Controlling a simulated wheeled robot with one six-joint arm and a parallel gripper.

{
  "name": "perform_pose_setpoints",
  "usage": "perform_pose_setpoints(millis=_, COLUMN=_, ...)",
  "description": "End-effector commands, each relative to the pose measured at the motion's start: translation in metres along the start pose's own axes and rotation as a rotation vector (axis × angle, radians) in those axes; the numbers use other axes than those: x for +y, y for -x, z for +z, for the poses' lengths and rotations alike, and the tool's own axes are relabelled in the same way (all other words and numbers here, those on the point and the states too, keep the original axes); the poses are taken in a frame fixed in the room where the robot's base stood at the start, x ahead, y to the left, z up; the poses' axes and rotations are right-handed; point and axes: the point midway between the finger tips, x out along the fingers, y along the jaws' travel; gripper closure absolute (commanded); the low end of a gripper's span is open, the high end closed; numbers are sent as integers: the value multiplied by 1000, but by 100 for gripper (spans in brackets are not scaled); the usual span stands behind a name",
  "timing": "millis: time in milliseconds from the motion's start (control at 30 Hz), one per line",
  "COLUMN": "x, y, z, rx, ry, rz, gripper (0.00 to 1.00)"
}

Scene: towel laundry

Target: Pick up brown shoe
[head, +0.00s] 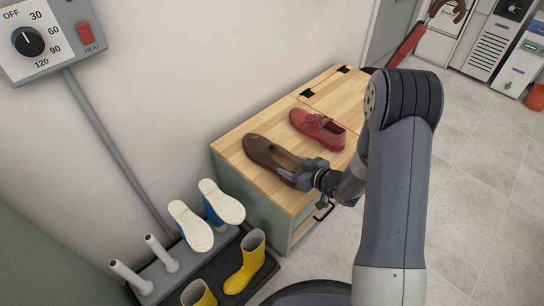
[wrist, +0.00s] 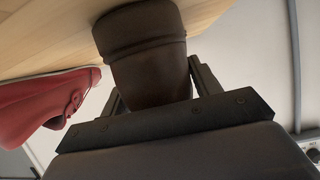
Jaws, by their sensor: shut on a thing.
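The brown shoe (head: 262,150) is on or just over the wooden top of a low cabinet (head: 235,133), near its left front corner. My gripper (head: 288,177) is shut on the end of the shoe nearest me. In the wrist view the brown shoe (wrist: 148,55) sits between the two fingers (wrist: 155,85), one on each side. I cannot tell whether the shoe's underside still touches the wood.
A red shoe (head: 318,128) lies on the cabinet top behind the brown shoe; it also shows in the wrist view (wrist: 45,98). White-soled shoes (head: 190,227) hang on a peg rack at the left. Yellow boots (head: 246,262) stand on a dark tray.

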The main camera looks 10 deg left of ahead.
Motion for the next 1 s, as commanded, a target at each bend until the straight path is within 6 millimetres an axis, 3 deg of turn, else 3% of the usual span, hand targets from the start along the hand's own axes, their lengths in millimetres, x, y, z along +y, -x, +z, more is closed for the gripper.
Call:
perform_pose_setpoints(millis=333, x=0, y=0, z=0, rx=0, ry=0, rz=0, gripper=75)
perform_pose_setpoints(millis=567, x=0, y=1, z=-3, rx=3, ry=1, rz=0, gripper=75)
perform_pose_setpoints(millis=667, x=0, y=4, z=-13, rx=5, ry=2, rz=1, gripper=75)
perform_pose_setpoints(millis=1000, x=-2, y=30, z=-74, rx=5, ry=3, rz=1, gripper=75)
